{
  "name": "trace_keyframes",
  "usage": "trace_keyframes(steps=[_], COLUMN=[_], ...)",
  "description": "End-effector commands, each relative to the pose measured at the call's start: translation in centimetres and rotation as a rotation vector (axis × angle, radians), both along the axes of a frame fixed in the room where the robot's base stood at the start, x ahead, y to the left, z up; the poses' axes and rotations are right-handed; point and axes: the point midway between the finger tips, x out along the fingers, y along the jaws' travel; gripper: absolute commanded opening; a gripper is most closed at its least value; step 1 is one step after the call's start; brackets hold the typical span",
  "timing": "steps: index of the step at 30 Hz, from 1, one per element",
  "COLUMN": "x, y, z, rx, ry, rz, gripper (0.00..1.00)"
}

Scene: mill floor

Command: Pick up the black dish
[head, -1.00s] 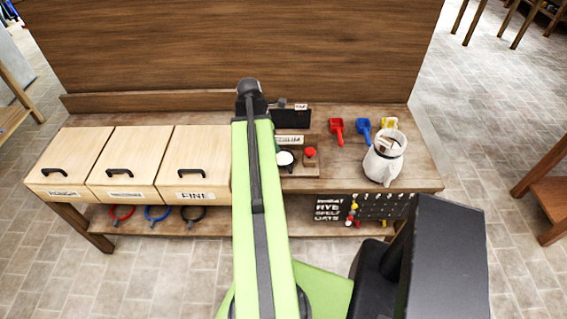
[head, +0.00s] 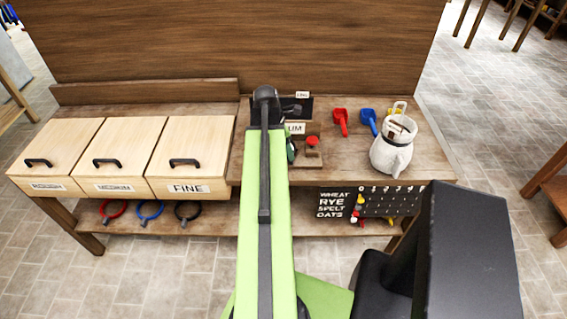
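I cannot make out the black dish for certain. My green arm crosses the middle of the bench and covers part of it. A small dark round edge (head: 291,150) shows just right of the arm, beside a wooden block with a red knob (head: 312,142); the rest of it is hidden. My gripper (head: 291,109) is at the far end of the arm, near the back of the bench, over a dark upright panel (head: 303,101). It is small and dark, so its fingers cannot be told apart.
Three wooden bins (head: 195,150) stand at the left of the bench (head: 345,165). Red (head: 340,121) and blue (head: 368,121) scoops and a white jug (head: 392,150) are at the right. A tall wooden panel (head: 240,40) closes the back.

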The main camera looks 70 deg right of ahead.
Motion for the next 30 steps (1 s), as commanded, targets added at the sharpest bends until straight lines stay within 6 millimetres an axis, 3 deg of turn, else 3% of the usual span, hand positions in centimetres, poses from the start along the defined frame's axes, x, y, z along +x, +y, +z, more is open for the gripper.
trace_keyframes(steps=[5,13,21,30], x=[-0.2,-1.3,-1.5,-1.5], y=[-0.1,-0.8,-0.9,-0.9], z=[-0.7,-4.9,-4.8,-4.8], rx=[0.0,0.0,0.0,0.0], ry=[0.0,0.0,0.0,0.0], rz=[-0.001,-0.001,-0.001,-0.001], gripper=[0.65,0.65,0.65,0.26])
